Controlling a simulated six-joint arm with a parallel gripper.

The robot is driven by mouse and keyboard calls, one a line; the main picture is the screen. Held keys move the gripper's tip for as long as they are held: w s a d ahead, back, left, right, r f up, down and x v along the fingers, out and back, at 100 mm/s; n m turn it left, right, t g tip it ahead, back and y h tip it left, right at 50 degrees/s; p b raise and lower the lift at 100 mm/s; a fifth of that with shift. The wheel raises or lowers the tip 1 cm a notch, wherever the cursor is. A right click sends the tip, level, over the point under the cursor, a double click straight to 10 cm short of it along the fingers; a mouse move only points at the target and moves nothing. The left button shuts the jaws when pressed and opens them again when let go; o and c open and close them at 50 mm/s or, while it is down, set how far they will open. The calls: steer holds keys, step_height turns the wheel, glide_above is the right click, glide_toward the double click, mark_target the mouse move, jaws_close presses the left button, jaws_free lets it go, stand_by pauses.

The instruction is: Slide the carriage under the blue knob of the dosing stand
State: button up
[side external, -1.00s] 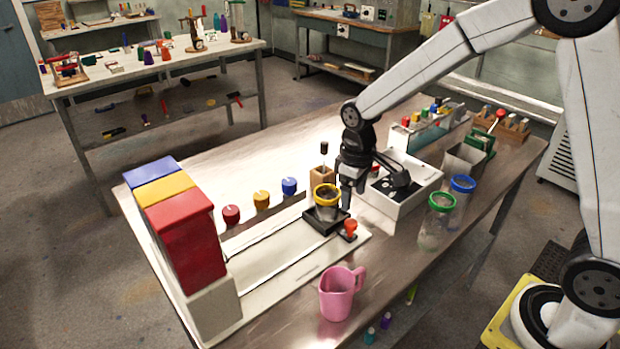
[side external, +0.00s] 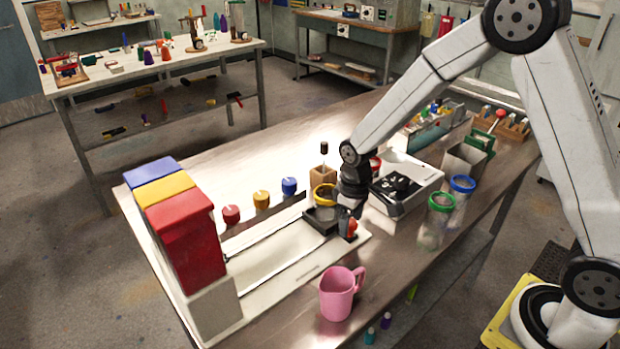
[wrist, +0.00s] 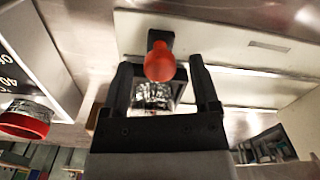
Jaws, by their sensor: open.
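The dosing stand has a red (side external: 231,214), a yellow (side external: 261,200) and a blue knob (side external: 289,186) in a row behind a pale rail bed (side external: 270,262). The black carriage (side external: 318,224) stands at the bed's right end, right of the blue knob in the side view. My gripper (side external: 347,212) is low at this handle. In the wrist view the open fingers of my gripper (wrist: 163,88) flank the handle (wrist: 159,62), with gaps on both sides.
Red, yellow and blue hoppers (side external: 190,235) stand at the bed's left end. A pink jug (side external: 337,295) is at the near edge. A white scale (side external: 408,185), a red-rimmed jar (wrist: 25,118), and green-rimmed (side external: 436,222) and blue-rimmed (side external: 461,200) jars stand right.

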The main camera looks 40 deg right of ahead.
jaws_close()
stand_by(1.4)
